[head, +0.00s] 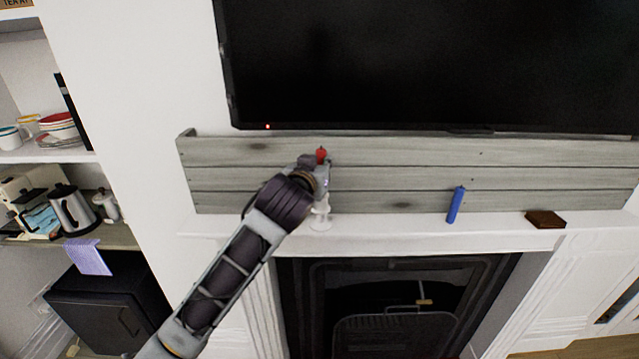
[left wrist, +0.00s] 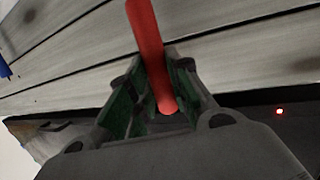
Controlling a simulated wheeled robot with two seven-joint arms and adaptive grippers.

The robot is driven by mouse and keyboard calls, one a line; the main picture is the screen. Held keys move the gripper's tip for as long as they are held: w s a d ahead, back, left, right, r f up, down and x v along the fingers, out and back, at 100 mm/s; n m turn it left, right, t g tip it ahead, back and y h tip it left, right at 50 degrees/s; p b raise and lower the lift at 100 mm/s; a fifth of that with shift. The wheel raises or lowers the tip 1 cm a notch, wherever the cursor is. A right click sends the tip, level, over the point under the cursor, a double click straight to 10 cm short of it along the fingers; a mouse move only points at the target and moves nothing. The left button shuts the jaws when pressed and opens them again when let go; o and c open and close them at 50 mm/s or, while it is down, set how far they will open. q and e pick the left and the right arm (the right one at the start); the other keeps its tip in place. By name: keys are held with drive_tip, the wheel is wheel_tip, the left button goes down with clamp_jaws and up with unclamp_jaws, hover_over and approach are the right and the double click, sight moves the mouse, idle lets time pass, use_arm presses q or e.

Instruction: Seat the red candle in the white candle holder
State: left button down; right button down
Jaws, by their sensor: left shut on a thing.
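My left gripper (left wrist: 160,95) is shut on the red candle (left wrist: 148,40), which runs out between its fingers in the left wrist view. In the head view the top of the red candle (head: 321,155) shows just above my left gripper (head: 322,172). The white candle holder (head: 320,215) stands on the white mantel below the gripper, its upper part partly hidden by the gripper. I cannot tell whether the candle's lower end touches the holder. My right gripper is in neither view.
A blue candle (head: 455,205) stands on the mantel (head: 390,233) to the right, with a dark brown block (head: 545,220) further right. Grey planks (head: 400,180) back the mantel, and a black TV (head: 430,65) hangs above. The mantel between holder and blue candle is clear.

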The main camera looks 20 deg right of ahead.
use_arm(q)
wheel_tip(320, 180, down, 4)
drive_tip(key=shift+p, duration=0.3)
drive_tip(key=shift+f, duration=0.8)
drive_tip(key=c, duration=1.6)
unclamp_jaws()
drive_tip(key=shift+o, duration=1.2)
drive_tip(key=shift+w, duration=0.2)
drive_tip(key=shift+o, duration=0.2)
drive_tip(key=shift+w+d+r, duration=0.1)
drive_tip(key=shift+r, duration=0.05)
drive_tip(key=shift+s+r, duration=0.2)
drive_tip(key=shift+r, duration=0.05)
